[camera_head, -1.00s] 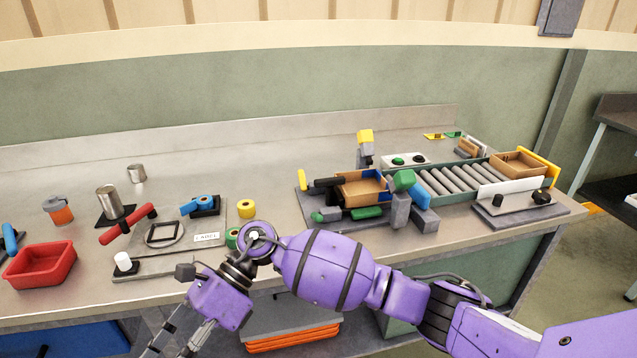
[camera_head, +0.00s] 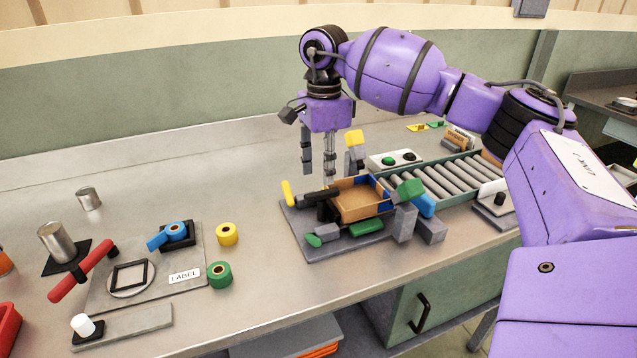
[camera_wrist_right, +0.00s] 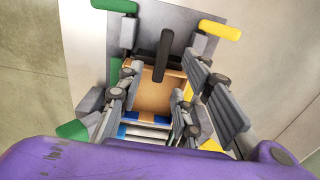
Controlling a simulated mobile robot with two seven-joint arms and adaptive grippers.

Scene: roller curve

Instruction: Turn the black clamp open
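The black clamp (camera_head: 318,196) is on the grey fixture plate at the near left of a cardboard box (camera_head: 360,202). Its dark bar points toward the box. In the right wrist view the black clamp (camera_wrist_right: 165,57) stretches over the box's edge, between my fingers but further off. My right gripper (camera_head: 318,172) points down above the back left of the fixture. Its two fingers are apart with nothing between them; they also show apart in the wrist view (camera_wrist_right: 165,100). My left gripper is not in view.
Around the box are yellow (camera_head: 288,193), green (camera_head: 409,188) and blue (camera_head: 423,205) clamp handles. A roller conveyor (camera_head: 445,180) runs off to the right. Tape rolls (camera_head: 227,234) and a label plate (camera_head: 150,270) lie to the left.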

